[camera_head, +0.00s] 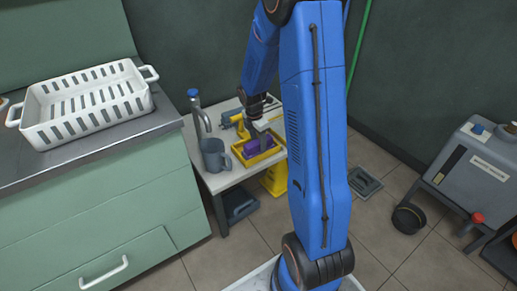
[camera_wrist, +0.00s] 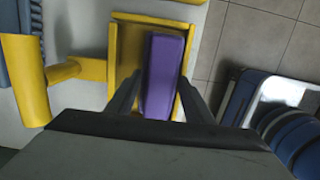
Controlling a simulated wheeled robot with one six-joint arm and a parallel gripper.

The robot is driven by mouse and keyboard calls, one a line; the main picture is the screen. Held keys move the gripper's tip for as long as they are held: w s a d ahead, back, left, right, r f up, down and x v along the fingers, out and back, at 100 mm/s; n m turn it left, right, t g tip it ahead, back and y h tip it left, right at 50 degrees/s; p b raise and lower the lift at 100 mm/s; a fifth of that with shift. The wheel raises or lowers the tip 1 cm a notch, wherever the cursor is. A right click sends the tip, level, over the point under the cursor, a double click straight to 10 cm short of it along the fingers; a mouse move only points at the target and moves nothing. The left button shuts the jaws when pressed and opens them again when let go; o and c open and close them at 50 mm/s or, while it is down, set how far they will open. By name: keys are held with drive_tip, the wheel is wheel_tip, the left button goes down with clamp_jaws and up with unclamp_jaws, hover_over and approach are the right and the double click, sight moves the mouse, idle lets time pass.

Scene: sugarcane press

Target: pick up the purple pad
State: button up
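The purple pad (camera_head: 253,148) lies in a shallow yellow tray (camera_head: 264,161) on the small white table. In the wrist view the pad (camera_wrist: 164,70) is a long block along the right side of the tray (camera_wrist: 128,45). My gripper (camera_wrist: 160,82) is open, with one dark finger on either side of the pad's near part.
A white slotted basket (camera_head: 85,104) sits on the green cabinet's counter. A grey machine (camera_head: 478,165) stands at right; floor between is mostly clear.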

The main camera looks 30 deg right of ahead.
sight(258, 141)
drive_tip(key=c, duration=1)
wheel_tip(258, 141, up, 10)
drive_tip(key=o, duration=0.6)
drive_tip(key=c, duration=0.3)
